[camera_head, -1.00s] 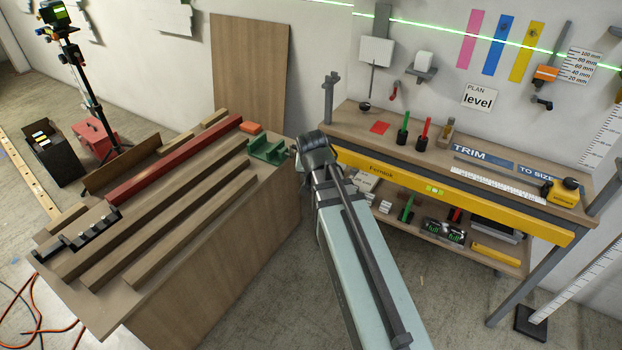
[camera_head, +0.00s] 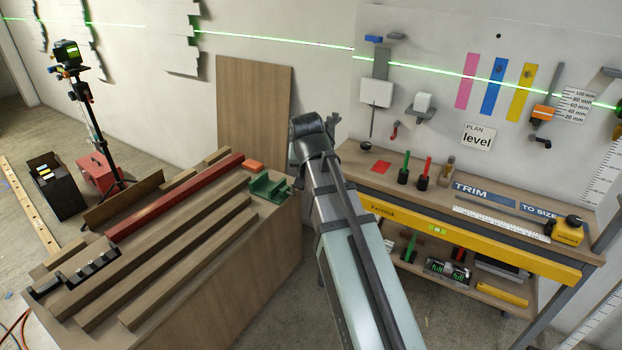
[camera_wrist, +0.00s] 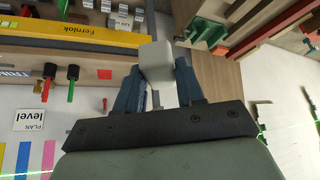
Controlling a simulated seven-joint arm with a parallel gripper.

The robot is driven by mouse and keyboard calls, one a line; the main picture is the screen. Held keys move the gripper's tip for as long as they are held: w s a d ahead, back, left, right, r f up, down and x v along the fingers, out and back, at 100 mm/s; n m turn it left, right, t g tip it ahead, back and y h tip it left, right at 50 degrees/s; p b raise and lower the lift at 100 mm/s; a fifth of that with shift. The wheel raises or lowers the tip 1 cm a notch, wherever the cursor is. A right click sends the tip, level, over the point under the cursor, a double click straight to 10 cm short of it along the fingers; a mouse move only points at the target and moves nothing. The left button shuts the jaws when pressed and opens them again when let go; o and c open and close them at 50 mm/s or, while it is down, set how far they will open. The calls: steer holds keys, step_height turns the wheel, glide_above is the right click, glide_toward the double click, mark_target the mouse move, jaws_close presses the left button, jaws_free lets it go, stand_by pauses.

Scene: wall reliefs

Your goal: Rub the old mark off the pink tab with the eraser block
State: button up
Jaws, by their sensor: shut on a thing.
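The pink tab (camera_head: 466,80) is a tall strip on the wall, left of a blue strip (camera_head: 492,86) and a yellow strip (camera_head: 521,92). I cannot make out a mark on it at this size. It also shows at the lower left edge of the wrist view (camera_wrist: 48,156). In the wrist view my gripper (camera_wrist: 158,85) is shut on a pale grey-white block, likely the eraser block (camera_wrist: 156,60), which stands out past the fingertips. The block is away from the tab.
A workbench (camera_head: 420,186) with pens, a tape measure (camera_head: 566,230) and a yellow level (camera_head: 440,230) stands below the strips. A small wall shelf (camera_head: 420,112) holds a white block. Timber lengths (camera_head: 150,255) cover the left bench. A green laser line crosses the wall.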

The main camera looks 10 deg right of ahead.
steer(key=w+d+r+n+t, duration=0.1)
steer(key=w+d+r+t, duration=0.2)
steer(key=w+d, duration=0.35)
steer(key=w+d+r+n+t, duration=0.1)
steer(key=w+d+r+t, duration=0.3)
steer(key=w, duration=0.4)
steer(key=w+d+r+m+t+h, duration=0.1)
steer(key=d+r+t+h, duration=0.1)
steer(key=d, duration=0.5)
steer(key=w+d+r+m+t+h, duration=0.1)
steer(key=d+r, duration=0.3)
steer(key=d, duration=0.4)
steer(key=w+d+r+m+t+h, duration=0.1)
steer(key=w+d+r+t+h, duration=0.1)
steer(key=d, duration=0.6)
steer(key=shift+w+r+t+h, duration=0.25)
steer(key=shift+r+t+h, duration=0.15)
steer(key=shift+r, duration=0.1)
steer(key=shift+d, duration=0.2)
